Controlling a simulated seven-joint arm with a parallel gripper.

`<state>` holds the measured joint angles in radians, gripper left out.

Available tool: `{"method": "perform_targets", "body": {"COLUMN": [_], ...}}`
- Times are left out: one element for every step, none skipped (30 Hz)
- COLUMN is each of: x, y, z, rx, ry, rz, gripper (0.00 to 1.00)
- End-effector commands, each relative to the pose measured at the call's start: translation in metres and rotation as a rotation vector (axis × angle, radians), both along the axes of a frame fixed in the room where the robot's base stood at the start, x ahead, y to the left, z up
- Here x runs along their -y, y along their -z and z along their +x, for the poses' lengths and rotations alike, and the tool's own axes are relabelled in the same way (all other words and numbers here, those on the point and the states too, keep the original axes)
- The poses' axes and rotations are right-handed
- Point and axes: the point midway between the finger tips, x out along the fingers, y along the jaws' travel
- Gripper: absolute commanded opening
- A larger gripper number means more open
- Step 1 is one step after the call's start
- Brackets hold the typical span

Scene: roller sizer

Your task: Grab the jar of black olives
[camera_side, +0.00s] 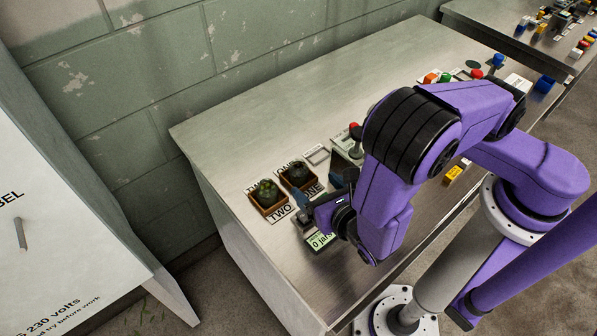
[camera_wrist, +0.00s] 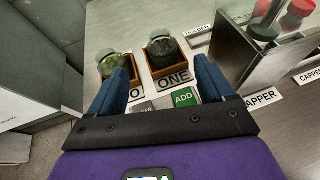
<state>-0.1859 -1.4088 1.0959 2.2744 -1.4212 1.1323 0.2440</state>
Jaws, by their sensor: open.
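The jar of black olives (camera_side: 297,172) stands in a small wooden box marked ONE on the metal table, and shows dark in the wrist view (camera_wrist: 163,50). A jar of green olives (camera_side: 266,190) stands beside it in the box marked TWO, at left in the wrist view (camera_wrist: 112,64). My gripper (camera_side: 318,196) is low over the near side of the boxes, its blue fingers apart and nothing between them. In the wrist view the fingers (camera_wrist: 165,85) point toward the boxes, with the black olive jar beyond and between them.
A green ADD button (camera_wrist: 184,97) lies in front of box ONE. A metal plate (camera_wrist: 232,48) stands upright to the right, near a CAPPER label (camera_wrist: 262,98). Red-topped items (camera_wrist: 296,14) are farther right. A display (camera_side: 320,241) sits near my gripper. The table's far left is clear.

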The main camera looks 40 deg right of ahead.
Motion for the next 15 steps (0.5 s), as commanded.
{"method": "perform_targets", "body": {"x": [0.003,0.003,0.004,0.005,0.005,0.006,0.006,0.006,0.006,0.007,0.008,0.009,0.011,0.012,0.014], "y": [0.003,0.005,0.007,0.008,0.009,0.01,0.01,0.011,0.012,0.012,0.014,0.016,0.019,0.021,0.024], "z": [0.008,0.011,0.016,0.018,0.021,0.023,0.024,0.025,0.026,0.028,0.03,0.033,0.037,0.04,0.045], "rx": [0.001,0.001,0.001,0.001,0.001,0.0,0.0,0.0,0.0,0.0,0.0,0.0,0.001,0.001,0.001], "ry": [0.005,0.005,0.004,0.003,0.004,0.003,0.002,0.002,0.002,0.002,0.003,0.003,0.005,0.004,0.006], "rz": [0.0,0.001,0.0,0.0,0.0,0.001,0.001,0.001,0.001,0.001,0.001,0.0,0.0,0.0,0.001], "gripper": [0.82,0.82,0.82,0.82,0.82,0.82,0.82,0.82,0.82,0.82,0.82,0.82,0.82,0.82,0.82]}}
